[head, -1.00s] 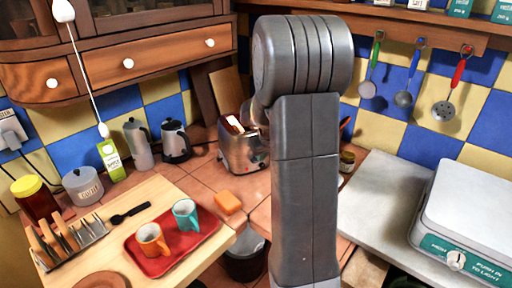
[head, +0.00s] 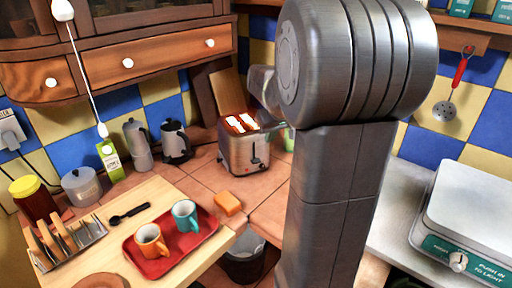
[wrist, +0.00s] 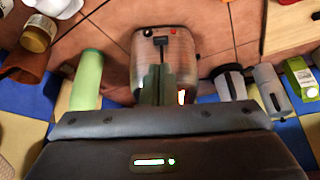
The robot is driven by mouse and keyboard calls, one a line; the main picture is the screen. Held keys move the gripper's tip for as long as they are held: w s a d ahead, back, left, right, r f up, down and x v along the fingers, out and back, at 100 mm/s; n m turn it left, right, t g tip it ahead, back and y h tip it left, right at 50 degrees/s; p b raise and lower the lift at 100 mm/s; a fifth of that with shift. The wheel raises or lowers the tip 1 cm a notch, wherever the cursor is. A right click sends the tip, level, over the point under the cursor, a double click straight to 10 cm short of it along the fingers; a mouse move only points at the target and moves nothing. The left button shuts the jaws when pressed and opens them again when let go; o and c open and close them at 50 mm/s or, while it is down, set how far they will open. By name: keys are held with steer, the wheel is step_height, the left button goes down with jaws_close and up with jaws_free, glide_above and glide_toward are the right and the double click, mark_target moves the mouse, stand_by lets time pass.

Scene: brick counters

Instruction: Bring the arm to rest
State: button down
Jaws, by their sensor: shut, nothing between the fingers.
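My arm stands large in the right half of the head view and hides part of the counter and wall behind it. In the wrist view my gripper (wrist: 158,85) is shut and empty, its fingers together in front of the silver toaster (wrist: 180,48). I cannot tell from that view whether there is a gap between them and the toaster. In the head view the toaster (head: 243,152) stands on the tiled counter, with pale slices or bright slots on top. The gripper's fingers cannot be made out in the head view.
A red tray (head: 160,262) with an orange mug (head: 150,241) and a teal mug (head: 185,214) lies on the wooden board at left. A sponge (head: 228,203) lies nearby. A green cylinder (wrist: 87,80) is beside the toaster. A hob (head: 470,215) stands at right.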

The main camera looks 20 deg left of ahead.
steer(key=shift+v, duration=0.8)
steer(key=x, duration=1.3)
steer(key=shift+f+p, duration=0.35)
steer(key=shift+f, duration=0.05)
steer(key=shift+r, duration=0.15)
